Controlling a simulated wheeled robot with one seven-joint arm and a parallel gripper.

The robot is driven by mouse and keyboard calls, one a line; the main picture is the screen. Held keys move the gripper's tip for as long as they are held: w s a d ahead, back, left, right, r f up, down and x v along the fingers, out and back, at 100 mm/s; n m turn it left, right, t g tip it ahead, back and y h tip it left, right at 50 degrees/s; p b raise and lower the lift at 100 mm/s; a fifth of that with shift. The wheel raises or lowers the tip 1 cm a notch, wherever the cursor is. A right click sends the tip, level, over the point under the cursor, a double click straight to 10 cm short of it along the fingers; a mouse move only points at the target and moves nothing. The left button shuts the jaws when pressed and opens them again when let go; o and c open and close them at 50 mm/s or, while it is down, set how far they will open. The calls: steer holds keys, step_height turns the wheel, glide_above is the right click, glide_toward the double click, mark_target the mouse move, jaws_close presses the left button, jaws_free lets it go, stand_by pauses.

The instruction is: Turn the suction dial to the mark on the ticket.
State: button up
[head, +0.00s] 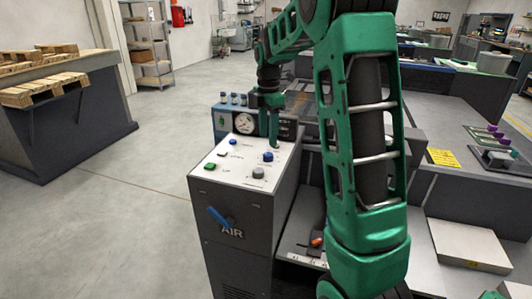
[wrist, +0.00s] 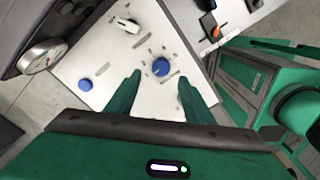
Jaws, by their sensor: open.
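A blue dial (wrist: 160,67) with marks around it sits on the white sloped top of a dark control cabinet; it also shows in the head view (head: 268,156). Its label is too small to read, so I cannot confirm it is the suction dial. My gripper (wrist: 159,80) is open and empty, its green fingertips on either side of the dial in the wrist view. Their height above the panel is unclear. In the head view my gripper (head: 273,140) is over the panel's back right. A yellow printed sheet (head: 443,157) lies at right; whether it is the ticket is unclear.
The white panel (wrist: 110,65) also carries a pale knob (wrist: 128,25) and another blue knob (wrist: 85,84). A grey knob (head: 258,172) and green button (head: 210,166) are near its front. A gauge (head: 244,123) stands behind; a blue lever (head: 218,217) is on the cabinet front.

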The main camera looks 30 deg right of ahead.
mark_target(268, 154)
step_height(268, 154, down, 7)
stand_by(0.3)
steer(key=c, duration=1)
